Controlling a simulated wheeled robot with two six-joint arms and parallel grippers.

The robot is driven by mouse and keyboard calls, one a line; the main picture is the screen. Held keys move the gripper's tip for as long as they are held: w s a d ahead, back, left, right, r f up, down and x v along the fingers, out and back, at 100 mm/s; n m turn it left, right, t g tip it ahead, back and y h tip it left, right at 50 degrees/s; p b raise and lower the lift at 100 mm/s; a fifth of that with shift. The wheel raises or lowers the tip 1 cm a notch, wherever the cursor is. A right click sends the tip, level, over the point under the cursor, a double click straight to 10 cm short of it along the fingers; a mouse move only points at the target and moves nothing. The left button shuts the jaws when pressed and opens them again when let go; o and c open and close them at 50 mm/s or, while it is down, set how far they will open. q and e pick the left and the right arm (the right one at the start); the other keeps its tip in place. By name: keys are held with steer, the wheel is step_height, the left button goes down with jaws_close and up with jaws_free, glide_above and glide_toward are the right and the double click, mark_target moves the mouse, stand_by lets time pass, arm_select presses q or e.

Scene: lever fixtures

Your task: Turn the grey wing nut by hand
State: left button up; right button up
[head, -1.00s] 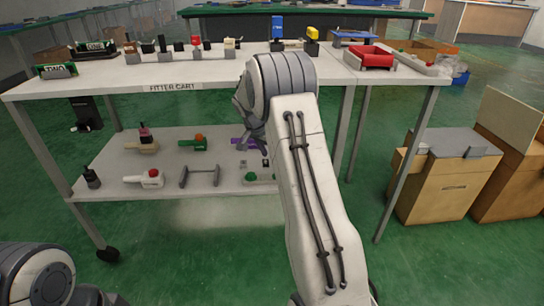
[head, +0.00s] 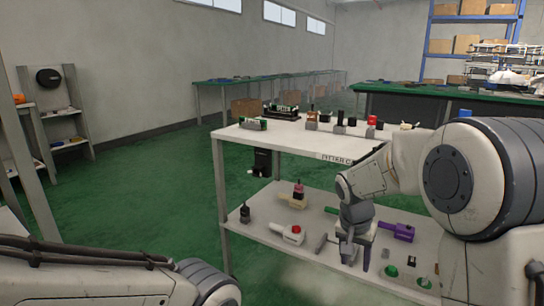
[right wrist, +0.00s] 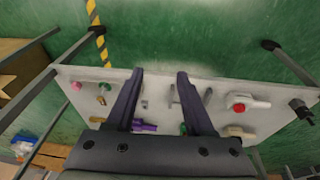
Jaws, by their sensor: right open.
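My right gripper (head: 358,262) points down over the lower shelf (head: 262,232) of the cart. In the right wrist view its two dark fingers (right wrist: 160,75) are spread apart with nothing held between them. A small grey fitting (right wrist: 145,103) shows in the gap, near the left finger. I cannot tell for sure whether it is the wing nut.
A purple fixture (head: 398,231), a green knob (head: 391,271) and a white block with a red button (head: 291,233) are on the lower shelf around the gripper. The cart's top shelf (head: 285,134) overhangs it. Green floor lies open to the left.

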steer(key=s+a+r+n+y, duration=0.2)
steer(key=s+a+n, duration=0.5)
steer(key=s+a, duration=0.65)
steer(key=s+a+n+g+y+p, duration=0.15)
steer(key=s+n, duration=0.55)
steer(key=s, duration=0.8)
step_height(320, 180, up, 38)
steer(key=p, duration=3.7)
steer(key=shift+a+f, duration=0.25)
steer(key=shift+a, duration=0.15)
steer(key=shift+s+h, duration=0.1)
steer(key=shift+h, duration=0.15)
steer(key=shift+d, duration=0.1)
